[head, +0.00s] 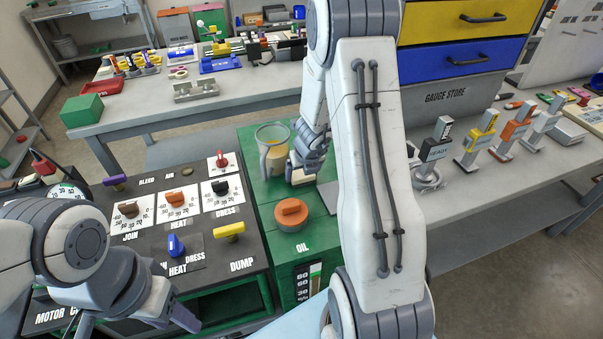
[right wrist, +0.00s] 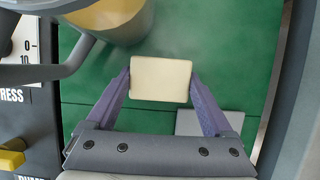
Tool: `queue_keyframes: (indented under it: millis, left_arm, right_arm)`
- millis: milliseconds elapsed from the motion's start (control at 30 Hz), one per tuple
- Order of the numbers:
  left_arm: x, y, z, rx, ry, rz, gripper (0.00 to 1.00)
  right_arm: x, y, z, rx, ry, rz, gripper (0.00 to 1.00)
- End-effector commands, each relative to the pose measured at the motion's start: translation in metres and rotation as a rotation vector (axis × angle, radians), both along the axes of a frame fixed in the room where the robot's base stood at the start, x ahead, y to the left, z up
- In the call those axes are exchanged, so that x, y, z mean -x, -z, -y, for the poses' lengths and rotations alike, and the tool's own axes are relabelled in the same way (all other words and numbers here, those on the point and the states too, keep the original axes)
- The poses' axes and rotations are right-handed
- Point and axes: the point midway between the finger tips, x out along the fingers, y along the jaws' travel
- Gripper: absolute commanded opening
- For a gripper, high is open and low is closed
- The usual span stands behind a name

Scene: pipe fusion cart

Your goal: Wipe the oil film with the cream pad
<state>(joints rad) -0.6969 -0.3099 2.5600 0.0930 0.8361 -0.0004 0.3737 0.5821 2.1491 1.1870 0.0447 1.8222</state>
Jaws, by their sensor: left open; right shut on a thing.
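The cream pad (right wrist: 160,79) is between the fingers of my right gripper (right wrist: 160,84), which is shut on it. In the right wrist view the pad is over the green top (right wrist: 225,75) of the oil unit, close to a jug. A faint pale haze shows on the green top beyond the pad; I cannot clearly tell the oil film's edges. My left gripper (head: 132,322) is open and empty at the lower left, over the control panel's front.
The jug (head: 272,151) with amber contents stands at the back of the green top. An orange cap (head: 291,213) is in front. A grey plate (right wrist: 208,122) lies to the right. The control panel (head: 140,215) with several knobs is on the left.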

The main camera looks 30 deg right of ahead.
Motion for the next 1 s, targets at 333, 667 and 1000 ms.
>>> queue_keyframes:
  millis: [333, 667, 1000]
  left_arm:
    - [0.0, 0.0, 0.0, 0.0, 0.0, 0.0, 0.5]
    - [0.0, -0.001, 0.0, 0.0, 0.0, 0.0, 0.5]
    - [0.0, -0.005, 0.0, 0.0, 0.0, 0.0, 0.5]
  right_arm:
    - [0.007, 0.002, 0.03, 0.0, 0.003, -0.001, 0.42]
    - [0.009, 0.003, 0.04, 0.001, 0.002, 0.0, 0.42]
    - [0.016, 0.005, 0.068, 0.0, 0.004, -0.002, 0.42]
